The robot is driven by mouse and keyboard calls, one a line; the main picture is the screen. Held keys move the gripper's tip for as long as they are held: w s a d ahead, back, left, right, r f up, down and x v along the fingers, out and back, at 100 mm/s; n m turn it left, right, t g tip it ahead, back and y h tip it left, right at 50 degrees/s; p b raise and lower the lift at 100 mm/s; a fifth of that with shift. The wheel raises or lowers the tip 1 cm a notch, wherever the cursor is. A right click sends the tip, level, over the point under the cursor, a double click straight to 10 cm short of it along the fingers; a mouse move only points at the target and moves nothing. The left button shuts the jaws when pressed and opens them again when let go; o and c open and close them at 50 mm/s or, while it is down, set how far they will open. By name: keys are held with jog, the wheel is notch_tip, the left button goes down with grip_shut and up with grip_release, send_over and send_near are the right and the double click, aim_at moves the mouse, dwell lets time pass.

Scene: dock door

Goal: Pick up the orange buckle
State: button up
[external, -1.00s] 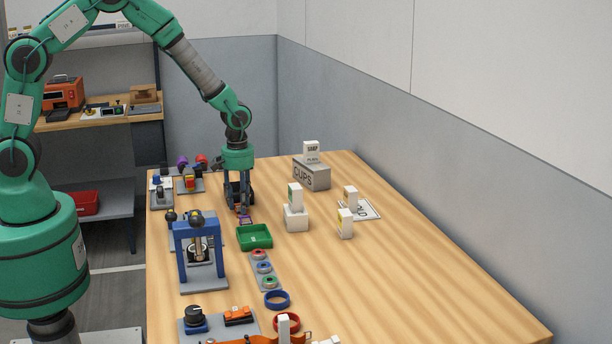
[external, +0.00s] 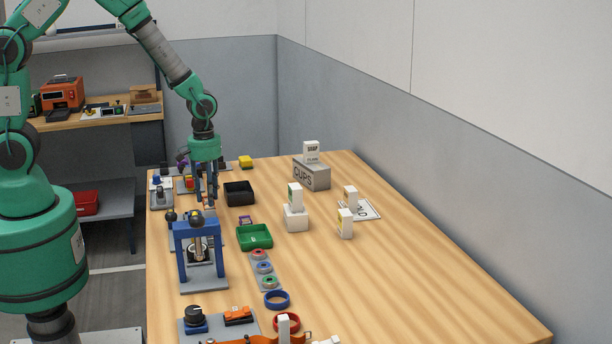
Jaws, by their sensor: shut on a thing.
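My gripper (external: 208,202) is over the far left part of the wooden table, pointing down. It is shut on a small orange thing (external: 209,208), which looks like the orange buckle. Only a little of it shows at the fingertips, and its shape is too small to make out. It is just behind the blue press frame; I cannot tell how far above the table it is. A purple piece (external: 246,219) lies on the table to the right of my gripper, behind the green tray (external: 268,242).
A black tray (external: 251,201) stands right of my gripper. A blue press frame (external: 184,262) with a black knob stands in front. Grey plates with knobs and buttons lie behind and left. White boxes stand farther right; the table's right front is clear (external: 400,290).

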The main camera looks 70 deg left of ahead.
jog(key=shift+s+d+r, duration=0.15)
jog(key=shift+s, duration=1.35)
jog(key=shift+s+d+r, duration=0.1)
jog(key=shift+s+d, duration=0.05)
jog(key=shift+s, duration=1.3)
